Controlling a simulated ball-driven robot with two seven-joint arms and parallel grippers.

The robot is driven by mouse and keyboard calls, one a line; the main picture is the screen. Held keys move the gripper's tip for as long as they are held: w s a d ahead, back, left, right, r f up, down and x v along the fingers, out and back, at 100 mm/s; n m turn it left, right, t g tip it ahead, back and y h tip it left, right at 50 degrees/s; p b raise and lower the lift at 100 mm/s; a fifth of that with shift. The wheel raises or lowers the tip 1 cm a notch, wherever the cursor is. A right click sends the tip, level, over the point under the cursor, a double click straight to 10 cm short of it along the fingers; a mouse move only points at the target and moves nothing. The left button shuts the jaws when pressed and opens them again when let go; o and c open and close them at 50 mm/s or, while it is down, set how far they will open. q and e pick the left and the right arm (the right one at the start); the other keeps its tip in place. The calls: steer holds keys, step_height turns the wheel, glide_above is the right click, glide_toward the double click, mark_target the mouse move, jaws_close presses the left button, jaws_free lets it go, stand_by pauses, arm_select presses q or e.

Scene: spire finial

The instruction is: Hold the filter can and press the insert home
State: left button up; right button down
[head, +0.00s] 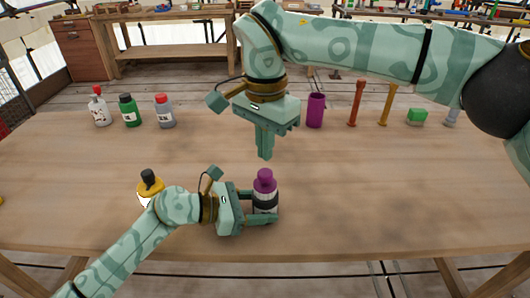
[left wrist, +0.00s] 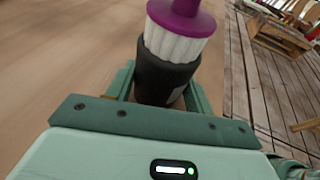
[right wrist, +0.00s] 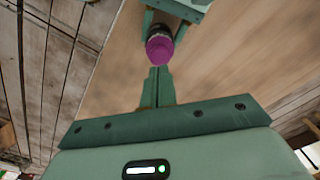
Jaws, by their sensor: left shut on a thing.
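The filter can (left wrist: 163,78) is dark and stands upright near the table's front edge; it also shows in the head view (head: 265,199). A white ribbed insert (left wrist: 172,45) with a purple cap (head: 265,179) sits in its top, and part of the ribbed section stands above the rim. My left gripper (head: 267,207) is shut around the can from the left. My right gripper (head: 264,152) points down above and behind the can, apart from the cap. Its fingers are together and empty in the right wrist view (right wrist: 157,85). The insert's lower end is hidden inside the can.
A yellow bottle with a black cap (head: 149,186) stands left, beside my left arm. The right tabletop is clear.

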steer(key=shift+r, duration=1.65)
arm_select(q)
steer(key=o, duration=0.8)
steer(key=shift+o, duration=0.2)
steer(key=shift+a, duration=0.1)
